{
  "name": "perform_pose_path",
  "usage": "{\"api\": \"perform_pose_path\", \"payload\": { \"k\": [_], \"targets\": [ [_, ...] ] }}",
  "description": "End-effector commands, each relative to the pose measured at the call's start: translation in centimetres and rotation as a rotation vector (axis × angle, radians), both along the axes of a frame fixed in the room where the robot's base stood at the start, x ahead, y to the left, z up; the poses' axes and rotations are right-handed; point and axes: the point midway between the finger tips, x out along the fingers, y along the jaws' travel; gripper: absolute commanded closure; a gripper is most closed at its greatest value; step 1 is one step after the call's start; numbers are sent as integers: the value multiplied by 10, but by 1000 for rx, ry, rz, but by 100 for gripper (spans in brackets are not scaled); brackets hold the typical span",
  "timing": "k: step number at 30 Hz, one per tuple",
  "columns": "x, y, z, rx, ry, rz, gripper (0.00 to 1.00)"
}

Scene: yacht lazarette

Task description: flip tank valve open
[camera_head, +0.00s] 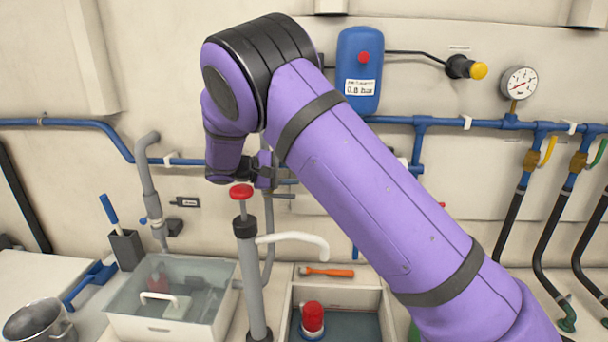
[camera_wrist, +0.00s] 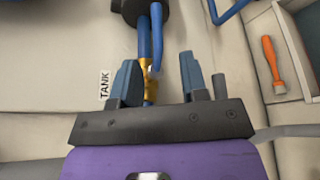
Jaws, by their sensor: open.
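The tank valve is a brass body (camera_wrist: 149,78) on a blue pipe in the wrist view, beside a white label (camera_wrist: 104,84) reading TANK. A blue bar, apparently its lever (camera_wrist: 157,38), runs alongside the pipe. My gripper (camera_wrist: 158,75) is open and empty, with the brass body and lever showing between its two fingers, nearer the left one. I cannot tell whether either finger touches the valve. In the head view my arm hides the valve.
A hand pump with a red knob (camera_head: 241,191) stands in front of the wall near my gripper. A clear-lidded box (camera_head: 160,325) and an open bin (camera_head: 375,300) flank it. An orange-handled tool (camera_head: 327,271) lies behind the bin. Blue pipes (camera_head: 470,124) cross the wall.

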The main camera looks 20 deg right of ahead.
Motion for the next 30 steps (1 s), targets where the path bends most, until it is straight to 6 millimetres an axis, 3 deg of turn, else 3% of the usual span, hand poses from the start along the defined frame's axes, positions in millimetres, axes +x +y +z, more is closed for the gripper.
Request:
{"api": "perform_pose_path", "payload": {
  "k": [6,12,25,30],
  "targets": [
    [2,39,8,1,0,2,59],
    [3,58,11,1,2,2,59],
    [2,60,13,5,2,-1,59],
    [-6,40,27,79,1,-29,59]
  ]
}}
